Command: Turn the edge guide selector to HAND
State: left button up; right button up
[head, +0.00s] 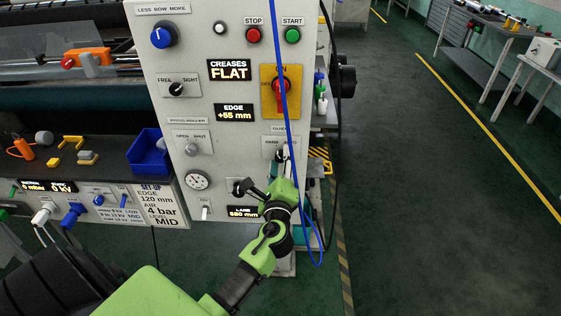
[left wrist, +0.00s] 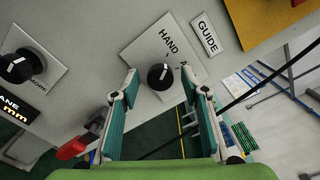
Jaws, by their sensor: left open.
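The edge guide selector is a round black knob with a white mark on a light plate lettered HAND, under a GUIDE label. It shows in the left wrist view (left wrist: 160,77) and in the head view (head: 282,156), on the panel's lower right. Its white mark leans up and right in the wrist view; the second label is mostly hidden by a finger. My left gripper (head: 273,172) is open at the panel. Its two fingertips (left wrist: 160,82) appear on either side of the knob, with visible gaps. I cannot tell their depth. My right gripper is out of view.
A black knob (left wrist: 20,65) on the LESS/MORE plate sits left of the selector. A red switch (head: 281,90) on a yellow plate is above. A blue cable (head: 283,60) hangs down the panel's front near my gripper. The floor right of the machine is clear.

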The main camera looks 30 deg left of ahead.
pick_arm(q)
jog(key=v, duration=1.2)
jog(key=shift+a, duration=0.1)
jog(key=s+d+f+n+g+h, duration=0.1)
jog(key=s+d+f+g+h, duration=0.15)
jog(key=f, duration=0.95)
jog(key=s+d+f+n+g+h, duration=0.2)
jog(key=s+f, duration=0.1)
jog(key=f, duration=0.8)
jog(key=s+d+f+n+g+h, duration=0.1)
jog(key=s+d+f+g+h, duration=0.15)
jog(key=f, duration=0.95)
jog(key=s+d+f+n+g+h, duration=0.1)
jog(key=s+f+n+g+h, duration=0.2)
jog(key=s+f, duration=1.1)
jog(key=s+f+n+g, duration=0.2)
jog(key=s+f+n, duration=0.2)
jog(key=s, duration=0.5)
jog(key=s+f+n+g, duration=0.2)
jog(key=s+f+n, duration=0.2)
jog(key=s, duration=0.6)
jog(key=shift+s+a+n, duration=0.3)
jog(key=shift+s+n, duration=0.05)
jog(key=shift+n, duration=0.05)
